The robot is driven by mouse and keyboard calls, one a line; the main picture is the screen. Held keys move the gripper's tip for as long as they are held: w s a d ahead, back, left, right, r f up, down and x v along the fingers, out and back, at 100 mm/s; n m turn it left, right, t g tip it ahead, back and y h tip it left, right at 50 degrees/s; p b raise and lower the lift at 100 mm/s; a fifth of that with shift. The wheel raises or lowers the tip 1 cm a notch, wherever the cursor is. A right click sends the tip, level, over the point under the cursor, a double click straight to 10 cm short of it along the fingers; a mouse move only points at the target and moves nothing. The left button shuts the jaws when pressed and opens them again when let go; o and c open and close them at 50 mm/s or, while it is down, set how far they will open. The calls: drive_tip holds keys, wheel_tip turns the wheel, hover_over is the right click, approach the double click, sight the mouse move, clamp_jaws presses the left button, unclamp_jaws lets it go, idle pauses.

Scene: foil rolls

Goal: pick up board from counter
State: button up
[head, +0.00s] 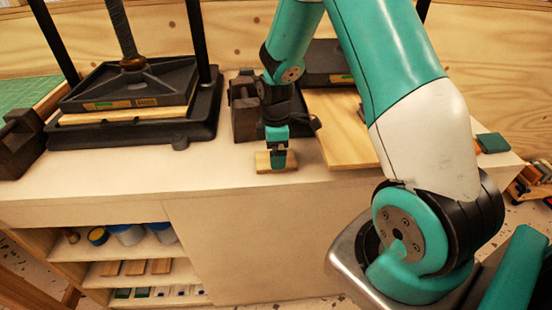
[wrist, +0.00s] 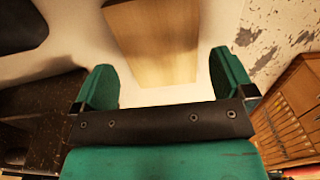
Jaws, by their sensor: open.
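A small light wooden board (head: 262,163) lies on the pale counter (head: 215,172) near its front edge. My gripper (head: 278,160) is right at it, pointing down, and its finger hides the board's middle. In the wrist view my gripper (wrist: 165,85) is open, with its two green fingers apart. A wooden board (wrist: 160,45) shows between and beyond the fingertips, with a gap to each finger. I cannot tell whether the fingers reach down past its top face.
A black press (head: 130,95) stands on the left of the counter. A dark block (head: 244,110) is just behind my gripper. A larger plywood board (head: 342,130) lies to its right. Shelves (head: 130,265) with jars are below. The counter between press and gripper is clear.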

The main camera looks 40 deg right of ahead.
drive_tip(key=shift+f, duration=1.3)
drive_tip(key=c, duration=0.8)
drive_tip(key=shift+r, duration=0.1)
